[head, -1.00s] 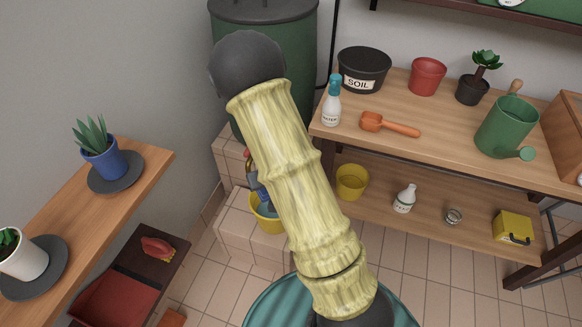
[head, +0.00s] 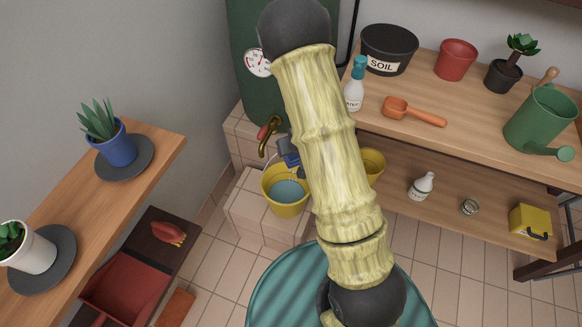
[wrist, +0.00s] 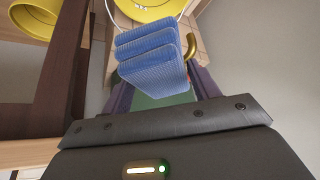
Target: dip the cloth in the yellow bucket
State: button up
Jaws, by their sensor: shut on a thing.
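The yellow bucket (head: 288,211) stands on a tiled ledge under a brass tap and holds bluish water. Its yellow wall also shows at the top of the wrist view (wrist: 150,11). The folded, ribbed blue cloth (wrist: 150,55) is between the purple-grey fingers of my gripper (wrist: 160,92). In the wrist view the cloth overlaps the bucket's near side. In the head view my gripper (head: 290,155) shows partly beside the arm, at the bucket's back right rim. The cloth is hardly visible there, and I cannot tell whether it touches the water.
The brass tap (head: 267,138) rises just behind the bucket, before a green tank (head: 252,95). A second yellow bucket (head: 373,163) sits on the lower shelf (head: 405,222) to the right. A spray bottle (head: 354,88) stands near the upper bench's left edge.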

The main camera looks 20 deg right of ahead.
notch_tip(320, 180, down, 14)
jog(key=w+n+y+b, duration=0.2)
jog(key=n+y+b, duration=0.2)
jog(key=n+y, duration=0.2)
jog(key=shift+w+d+n+y, duration=0.15)
jog(key=shift+w+n+y, duration=0.2)
jog(key=shift+n, duration=0.55)
